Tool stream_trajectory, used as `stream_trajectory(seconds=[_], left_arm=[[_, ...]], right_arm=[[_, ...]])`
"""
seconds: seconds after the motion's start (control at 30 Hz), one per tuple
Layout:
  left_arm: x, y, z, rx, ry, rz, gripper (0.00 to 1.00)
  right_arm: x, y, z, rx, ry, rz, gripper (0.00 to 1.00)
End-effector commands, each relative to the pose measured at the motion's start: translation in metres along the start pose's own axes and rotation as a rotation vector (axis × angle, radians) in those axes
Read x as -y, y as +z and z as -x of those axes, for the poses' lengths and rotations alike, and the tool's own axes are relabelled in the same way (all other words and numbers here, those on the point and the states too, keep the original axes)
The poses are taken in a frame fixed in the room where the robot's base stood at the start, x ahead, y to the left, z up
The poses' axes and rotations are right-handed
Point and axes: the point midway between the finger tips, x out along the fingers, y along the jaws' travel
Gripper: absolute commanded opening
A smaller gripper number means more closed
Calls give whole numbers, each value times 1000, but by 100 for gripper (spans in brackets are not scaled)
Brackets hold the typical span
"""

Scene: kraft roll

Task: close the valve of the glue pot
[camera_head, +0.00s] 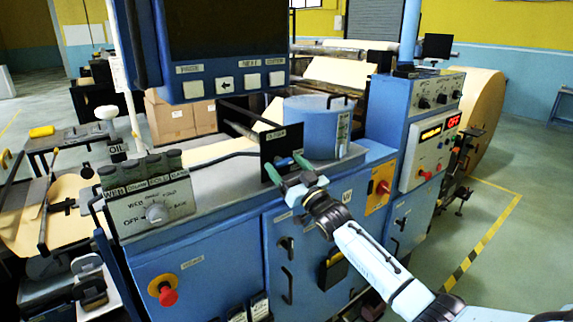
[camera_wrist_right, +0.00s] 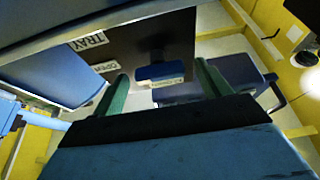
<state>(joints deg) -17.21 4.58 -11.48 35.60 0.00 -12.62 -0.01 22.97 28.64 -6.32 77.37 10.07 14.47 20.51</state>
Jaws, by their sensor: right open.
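The glue pot (camera_head: 312,130) is a blue cylinder on top of the blue machine, in the middle of the head view. A black plate (camera_head: 270,145) stands just left of it. The valve's small blue handle (camera_head: 285,162) shows low on this plate. In the right wrist view the handle (camera_wrist_right: 158,71) lies crosswise between the green fingertips, with labels near it. My right gripper (camera_head: 289,168) is open at the handle, one finger on each side; I cannot tell whether they touch it. My left gripper is not in view.
A grey control box (camera_head: 150,205) with a knob and several green-topped parts sits left on the machine. A dark screen (camera_head: 225,40) hangs above. A blue control cabinet (camera_head: 425,125) stands right, and a large kraft roll (camera_head: 485,105) behind it.

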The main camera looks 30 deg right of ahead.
Motion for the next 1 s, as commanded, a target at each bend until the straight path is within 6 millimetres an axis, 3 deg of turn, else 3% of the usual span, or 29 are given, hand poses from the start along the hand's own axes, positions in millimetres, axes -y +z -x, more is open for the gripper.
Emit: stream_trajectory(seconds=[0.37, 0.7, 1.0], left_arm=[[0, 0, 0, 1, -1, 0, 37], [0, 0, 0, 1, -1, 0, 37], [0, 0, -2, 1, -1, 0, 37]], right_arm=[[0, 0, -4, 0, -1, 0, 75], [0, 0, -4, 0, -1, 0, 32], [0, 0, -4, 0, -16, 38, 32]])
